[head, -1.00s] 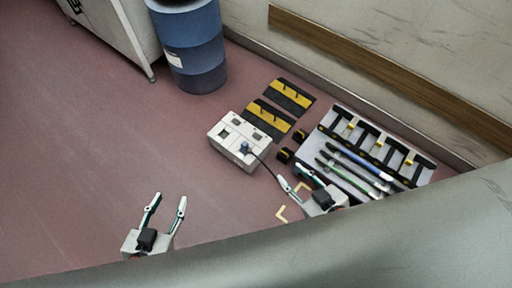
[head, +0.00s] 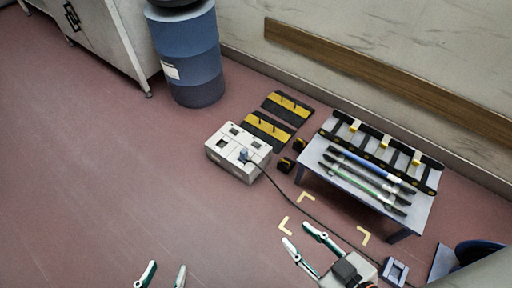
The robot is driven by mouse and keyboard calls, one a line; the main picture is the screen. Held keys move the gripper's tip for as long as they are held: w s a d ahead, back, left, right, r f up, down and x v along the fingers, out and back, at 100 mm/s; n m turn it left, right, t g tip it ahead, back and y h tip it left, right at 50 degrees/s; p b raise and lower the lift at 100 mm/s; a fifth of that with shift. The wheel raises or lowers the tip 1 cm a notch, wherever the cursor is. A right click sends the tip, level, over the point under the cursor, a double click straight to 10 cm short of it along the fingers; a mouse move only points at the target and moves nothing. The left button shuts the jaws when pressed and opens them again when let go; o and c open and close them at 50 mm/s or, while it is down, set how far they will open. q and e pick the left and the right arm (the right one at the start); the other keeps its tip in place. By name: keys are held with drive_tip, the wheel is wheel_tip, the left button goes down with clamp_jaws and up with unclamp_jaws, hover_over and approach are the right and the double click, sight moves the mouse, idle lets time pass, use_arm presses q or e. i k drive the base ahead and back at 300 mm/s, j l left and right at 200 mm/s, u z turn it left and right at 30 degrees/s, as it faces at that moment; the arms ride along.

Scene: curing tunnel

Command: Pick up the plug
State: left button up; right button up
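A small blue-grey plug (head: 244,155) sits on top of a white socket box (head: 222,158) on the floor. A dark cable (head: 318,217) runs from it toward the lower right. My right gripper (head: 298,235) is open and empty, below and to the right of the box, apart from the plug and cable. My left gripper (head: 163,277) is open at the bottom edge, below the box. Only its fingertips show, with nothing between them.
A low table (head: 424,211) with several rods and a black rack stands at right. Black-yellow ramps (head: 267,130) lie behind the box. A blue barrel (head: 190,60) and white cabinet (head: 112,35) stand at back left. Yellow corner marks (head: 284,226) lie on the floor. The left floor is clear.

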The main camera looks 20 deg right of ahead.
sight(244, 158)
drive_tip(key=i+j+z, duration=0.4)
drive_tip(key=i+j, duration=0.5)
drive_tip(key=z, duration=0.4)
drive_tip(key=i+z, duration=0.15)
drive_tip(key=z, duration=0.25)
drive_tip(key=i+z, duration=0.1)
drive_tip(key=z, duration=0.3)
drive_tip(key=i, duration=0.35)
